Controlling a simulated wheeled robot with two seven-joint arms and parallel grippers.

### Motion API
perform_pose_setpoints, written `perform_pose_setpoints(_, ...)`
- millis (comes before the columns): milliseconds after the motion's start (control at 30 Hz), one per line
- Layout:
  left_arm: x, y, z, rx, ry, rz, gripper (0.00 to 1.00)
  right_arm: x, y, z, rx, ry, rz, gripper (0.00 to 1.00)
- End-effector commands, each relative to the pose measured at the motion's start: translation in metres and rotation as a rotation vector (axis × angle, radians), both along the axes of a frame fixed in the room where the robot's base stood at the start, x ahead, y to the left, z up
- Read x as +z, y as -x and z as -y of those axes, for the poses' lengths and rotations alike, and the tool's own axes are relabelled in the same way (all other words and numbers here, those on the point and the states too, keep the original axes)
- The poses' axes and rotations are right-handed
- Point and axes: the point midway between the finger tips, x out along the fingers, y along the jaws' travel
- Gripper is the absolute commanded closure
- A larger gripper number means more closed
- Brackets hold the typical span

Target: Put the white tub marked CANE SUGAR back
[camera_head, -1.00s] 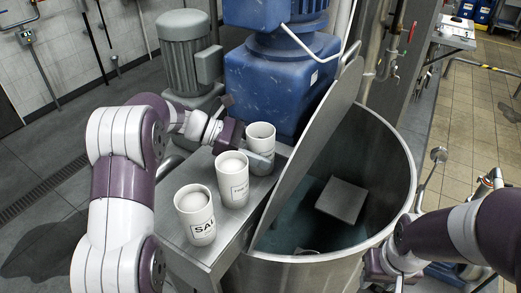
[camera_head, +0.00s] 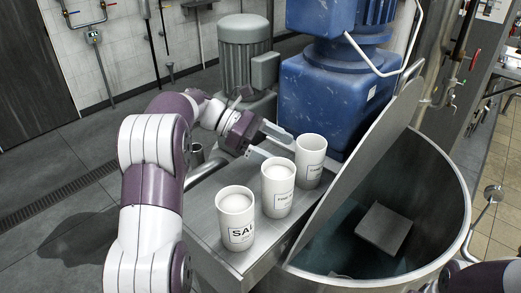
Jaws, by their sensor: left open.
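Three white tubs stand upright in a row on a metal shelf (camera_head: 207,222) beside the mixer. The front tub (camera_head: 236,222) has a label that begins "SAL". The middle tub (camera_head: 277,190) has a label too small to read surely. The rear tub (camera_head: 310,163) shows only a faint label, and I cannot read CANE SUGAR on it. The front two look full of white stuff; the rear one looks hollow near its rim. My left gripper (camera_head: 282,139) is open and empty, just left of the rear tub, its fingers pointing towards it. My right gripper is out of view.
The open steel mixer vessel (camera_head: 455,185) is right of the shelf, with its lid (camera_head: 360,165) tilted up between them. A grey block (camera_head: 383,229) shows inside the vessel. A blue motor housing (camera_head: 325,100) and a grey motor (camera_head: 245,60) stand behind.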

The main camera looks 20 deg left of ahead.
Motion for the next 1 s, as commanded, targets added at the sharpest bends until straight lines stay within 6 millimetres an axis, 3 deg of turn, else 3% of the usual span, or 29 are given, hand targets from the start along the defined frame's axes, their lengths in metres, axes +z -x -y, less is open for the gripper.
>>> perform_pose_setpoints(100, 0.007, 0.001, -0.023, 0.001, -0.002, 0.002, 0.06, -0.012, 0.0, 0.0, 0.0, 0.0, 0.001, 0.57)
perform_pose_setpoints(300, 0.018, 0.002, -0.043, 0.001, -0.001, 0.001, 0.06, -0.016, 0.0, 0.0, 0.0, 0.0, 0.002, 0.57)
perform_pose_setpoints(1000, 0.02, 0.002, -0.044, -0.001, 0.0, 0.0, 0.06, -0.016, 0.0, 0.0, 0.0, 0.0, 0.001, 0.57)
